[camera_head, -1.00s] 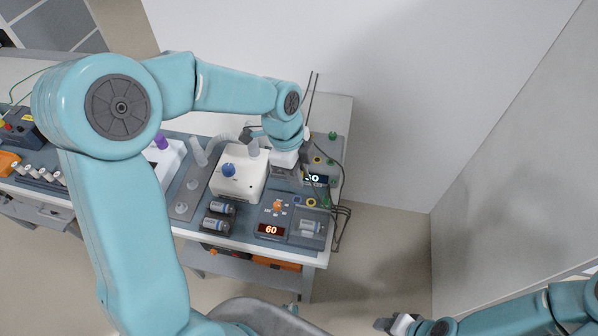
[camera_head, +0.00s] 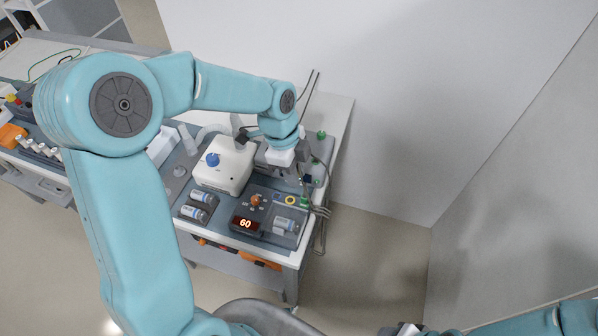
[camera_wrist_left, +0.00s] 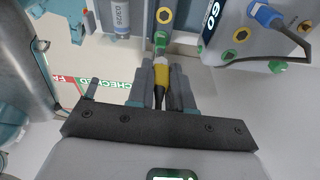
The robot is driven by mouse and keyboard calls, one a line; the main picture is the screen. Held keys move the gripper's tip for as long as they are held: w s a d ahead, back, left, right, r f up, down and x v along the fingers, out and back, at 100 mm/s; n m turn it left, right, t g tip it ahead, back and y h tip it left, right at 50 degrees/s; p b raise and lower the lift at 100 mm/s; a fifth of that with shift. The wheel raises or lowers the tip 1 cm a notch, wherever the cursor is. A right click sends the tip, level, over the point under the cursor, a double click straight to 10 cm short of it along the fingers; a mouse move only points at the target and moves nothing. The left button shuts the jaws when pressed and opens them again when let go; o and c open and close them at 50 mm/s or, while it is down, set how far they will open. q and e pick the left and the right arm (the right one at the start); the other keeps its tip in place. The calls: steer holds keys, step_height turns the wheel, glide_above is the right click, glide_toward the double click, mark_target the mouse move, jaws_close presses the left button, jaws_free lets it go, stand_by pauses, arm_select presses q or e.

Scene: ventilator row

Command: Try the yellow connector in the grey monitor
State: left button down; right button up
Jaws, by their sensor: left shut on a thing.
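My left gripper (camera_head: 303,180) is shut on the yellow connector (camera_wrist_left: 163,72), which sits between its fingers in the left wrist view (camera_wrist_left: 161,80). A dark cable trails from it toward the wrist. In the head view my gripper covers most of the monitor. I cannot tell whether the connector touches anything. My right gripper (camera_head: 404,330) is cut off at the bottom edge.
A white box with a blue knob (camera_head: 212,160) stands left of the gripper. In front are a red 60 display (camera_head: 245,223), an orange knob (camera_head: 255,200), a yellow ring (camera_head: 290,200) and several cylinders (camera_head: 195,213). Loose cables hang at the desk's right edge (camera_head: 320,212). Floor to the right is clear.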

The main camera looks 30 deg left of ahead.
mark_target(292, 202)
arm_select(q)
steer(key=shift+n, duration=0.3)
steer(key=f+b, duration=0.1)
steer(key=a+f+b, duration=0.1)
steer(key=f, duration=0.1)
steer(key=f+b, duration=0.1)
steer(key=shift+s+a+f, duration=0.15)
steer(key=shift+a+f, duration=0.2)
steer(key=shift+a+b+x, duration=0.2)
steer(key=shift+b+x, duration=1.1)
steer(key=shift+x, duration=0.25)
arm_select(e)
steer(key=shift+d+f, duration=0.2)
steer(key=shift+f, duration=2.75)
arm_select(q)
steer(key=shift+a+b+x, duration=0.2)
steer(key=shift+b+x, duration=0.55)
steer(key=shift+x, duration=0.2)
arm_select(e)
steer(key=shift+f, duration=0.75)
arm_select(q)
steer(key=shift+s, duration=0.15)
steer(key=c, duration=0.9)
jaws_free()
steer(key=shift+c, duration=0.2)
steer(key=shift+f, duration=0.1)
